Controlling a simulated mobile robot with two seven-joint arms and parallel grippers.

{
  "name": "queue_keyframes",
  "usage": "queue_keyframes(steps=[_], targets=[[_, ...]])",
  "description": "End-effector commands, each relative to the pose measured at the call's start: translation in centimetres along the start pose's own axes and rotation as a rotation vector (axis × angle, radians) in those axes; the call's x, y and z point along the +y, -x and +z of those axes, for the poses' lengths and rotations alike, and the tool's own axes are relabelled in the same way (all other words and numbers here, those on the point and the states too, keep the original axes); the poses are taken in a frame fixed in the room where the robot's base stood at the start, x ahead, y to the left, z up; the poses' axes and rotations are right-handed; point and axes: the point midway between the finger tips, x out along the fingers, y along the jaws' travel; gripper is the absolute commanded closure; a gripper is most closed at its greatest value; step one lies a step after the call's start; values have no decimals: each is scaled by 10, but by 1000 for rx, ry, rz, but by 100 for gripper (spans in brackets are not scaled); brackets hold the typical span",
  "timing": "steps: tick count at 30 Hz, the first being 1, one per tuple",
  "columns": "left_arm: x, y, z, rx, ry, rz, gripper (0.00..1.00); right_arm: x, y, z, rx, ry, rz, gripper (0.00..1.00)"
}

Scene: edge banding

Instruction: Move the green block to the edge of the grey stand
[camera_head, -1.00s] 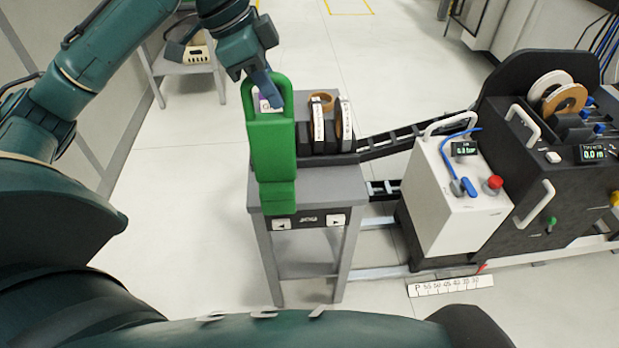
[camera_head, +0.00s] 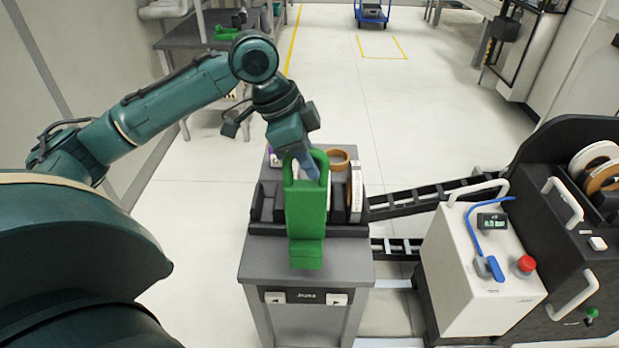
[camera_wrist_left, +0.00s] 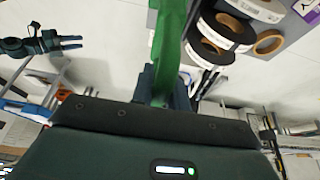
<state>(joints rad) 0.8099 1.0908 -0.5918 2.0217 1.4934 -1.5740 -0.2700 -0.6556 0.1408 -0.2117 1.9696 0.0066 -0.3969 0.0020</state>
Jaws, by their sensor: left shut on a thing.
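The green block (camera_head: 306,212) is a tall piece with a loop handle at its top and a small foot at its bottom. My left gripper (camera_head: 308,172) is shut on its handle. The block hangs upright in front of the black rack on the grey stand (camera_head: 345,262), with its foot over the stand's front part. I cannot tell whether the foot touches the top. In the left wrist view the green handle (camera_wrist_left: 172,45) runs up from between my fingers. In that view my right gripper (camera_wrist_left: 70,43) shows at the far left, its two fingers apart and empty.
Rolls of edge band stand in the black rack (camera_head: 266,203) on the stand, and a brown roll (camera_head: 337,158) lies behind. A white control box (camera_head: 480,265) with a red button and a dark machine (camera_head: 545,210) stand to the right.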

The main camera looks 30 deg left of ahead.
Motion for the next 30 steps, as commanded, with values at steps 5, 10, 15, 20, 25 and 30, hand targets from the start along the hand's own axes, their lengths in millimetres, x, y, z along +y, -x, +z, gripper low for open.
queue_keyframes(steps=[5,10,15,20,25,30], targets=[[0,-23,10,-3,1,2,100,0,0,0,1,-1,0,64],[0,-31,13,0,-1,-2,100,0,0,-1,2,-1,0,64],[0,-31,13,0,-1,-2,100,0,0,-1,2,-1,0,64],[0,-34,14,-1,0,0,80,0,0,-1,2,0,0,64],[0,-34,14,-1,0,0,66,0,0,-1,2,0,0,64],[0,-34,14,-1,-1,0,62,0,0,-1,2,0,0,64]])
